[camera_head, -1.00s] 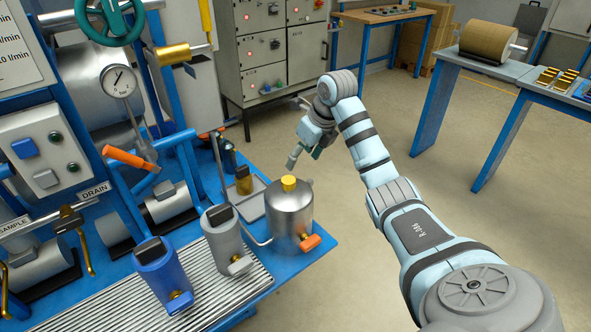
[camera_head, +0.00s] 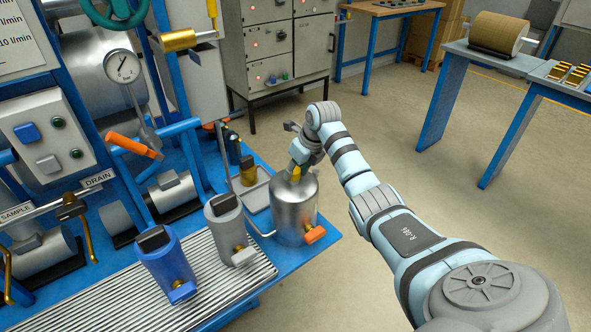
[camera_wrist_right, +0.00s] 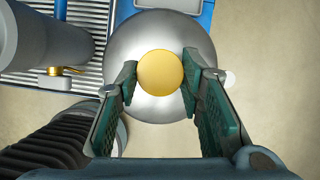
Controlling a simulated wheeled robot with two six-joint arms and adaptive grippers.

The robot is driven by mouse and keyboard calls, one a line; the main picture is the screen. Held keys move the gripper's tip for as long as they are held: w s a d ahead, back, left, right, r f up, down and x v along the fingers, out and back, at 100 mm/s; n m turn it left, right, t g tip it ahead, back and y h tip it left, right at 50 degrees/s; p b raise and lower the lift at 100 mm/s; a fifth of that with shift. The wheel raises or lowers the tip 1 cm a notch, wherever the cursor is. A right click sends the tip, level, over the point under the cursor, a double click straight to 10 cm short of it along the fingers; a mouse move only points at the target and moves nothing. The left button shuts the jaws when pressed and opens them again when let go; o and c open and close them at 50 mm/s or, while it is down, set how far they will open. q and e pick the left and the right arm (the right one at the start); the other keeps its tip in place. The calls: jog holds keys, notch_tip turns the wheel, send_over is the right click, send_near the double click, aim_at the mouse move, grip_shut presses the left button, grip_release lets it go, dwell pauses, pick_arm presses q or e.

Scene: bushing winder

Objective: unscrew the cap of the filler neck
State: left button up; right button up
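The filler neck's cap is a round yellow cap (camera_wrist_right: 161,72) on top of a silver metal tank (camera_wrist_right: 128,55). In the head view the cap (camera_head: 296,173) is partly covered by my right gripper (camera_head: 293,168), and the tank (camera_head: 292,212) stands upright at the table's corner. In the right wrist view my right gripper (camera_wrist_right: 160,80) is open, with one green-padded finger on each side of the cap. Small gaps seem to show between the pads and the cap; contact is not clear. The neck below the cap is hidden. My left gripper is not in view.
A grey jug (camera_head: 229,229) and a blue jug (camera_head: 166,266) stand left of the tank on a ribbed tray (camera_head: 215,290). An orange-handled valve (camera_head: 314,234) sticks out from the tank's front. The floor right of the table is clear.

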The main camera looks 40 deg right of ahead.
jog(key=c, duration=0.5)
jog(key=n+b, duration=0.1)
jog(key=n, duration=0.1)
jog(key=n+y+b, duration=0.1)
jog(key=shift+w+d+f+n+y, duration=0.1)
jog(key=shift+d+f+n+y, duration=0.1)
jog(key=shift+n+y, duration=0.15)
jog(key=shift+c, duration=0.2)
jog(key=shift+n, duration=0.35)
jog(key=shift+r, duration=0.2)
jog(key=o, duration=1.3)
jog(key=shift+g, duration=0.3)
jog(key=shift+o, duration=0.2)
jog(key=v, duration=1.2)
